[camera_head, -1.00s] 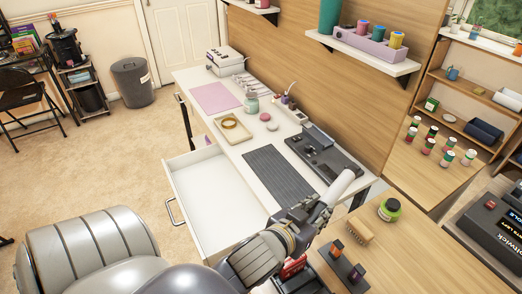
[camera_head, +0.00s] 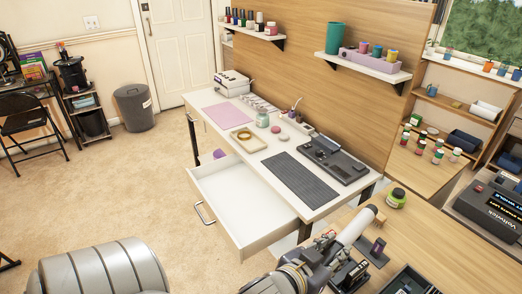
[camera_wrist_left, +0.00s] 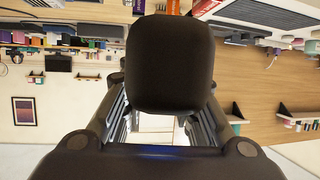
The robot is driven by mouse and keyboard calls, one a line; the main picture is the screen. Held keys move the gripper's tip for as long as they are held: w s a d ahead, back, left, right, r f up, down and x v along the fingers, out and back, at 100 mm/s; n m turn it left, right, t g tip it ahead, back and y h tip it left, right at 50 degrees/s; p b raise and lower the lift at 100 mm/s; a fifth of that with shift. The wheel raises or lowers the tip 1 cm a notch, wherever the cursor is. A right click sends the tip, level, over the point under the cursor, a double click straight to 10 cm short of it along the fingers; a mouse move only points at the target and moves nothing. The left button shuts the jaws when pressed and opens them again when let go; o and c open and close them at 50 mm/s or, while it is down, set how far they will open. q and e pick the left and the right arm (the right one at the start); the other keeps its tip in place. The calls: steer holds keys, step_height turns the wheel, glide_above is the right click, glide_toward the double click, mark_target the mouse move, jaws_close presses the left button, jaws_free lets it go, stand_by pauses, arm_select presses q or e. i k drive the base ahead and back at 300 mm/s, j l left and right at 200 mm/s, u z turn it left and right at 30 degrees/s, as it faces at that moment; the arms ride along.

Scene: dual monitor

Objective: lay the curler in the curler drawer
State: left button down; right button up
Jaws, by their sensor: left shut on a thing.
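An open white drawer (camera_head: 241,203) with a metal handle sticks out from the desk's front, left of the gripper. Its visible inside is empty. My right gripper is not in view.
The white desk (camera_head: 262,158) carries a dark ribbed mat (camera_head: 303,180), a black device (camera_head: 335,160) and a tray with a yellow ring (camera_head: 243,138). The wooden table (camera_head: 430,245) at right holds a green-lidded jar (camera_head: 396,198).

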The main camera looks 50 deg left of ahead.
mark_target(253, 209)
steer(key=z, duration=1.6)
steer(key=k+j+z, duration=0.15)
steer(key=j, duration=0.35)
steer(key=k+j+z, duration=0.15)
steer(key=k+j, duration=0.2)
steer(key=j, duration=0.15)
steer(key=k+j+z, duration=0.15)
steer(key=k+j, duration=0.45)
steer(key=j, duration=0.2)
steer(key=k+j, duration=0.3)
steer(key=j, duration=0.15)
steer(key=k+j, duration=0.3)
steer(key=j, duration=0.2)
steer(key=k+j, duration=0.3)
steer(key=j, duration=0.2)
steer(key=k+j, duration=0.3)
steer(key=j, duration=0.15)
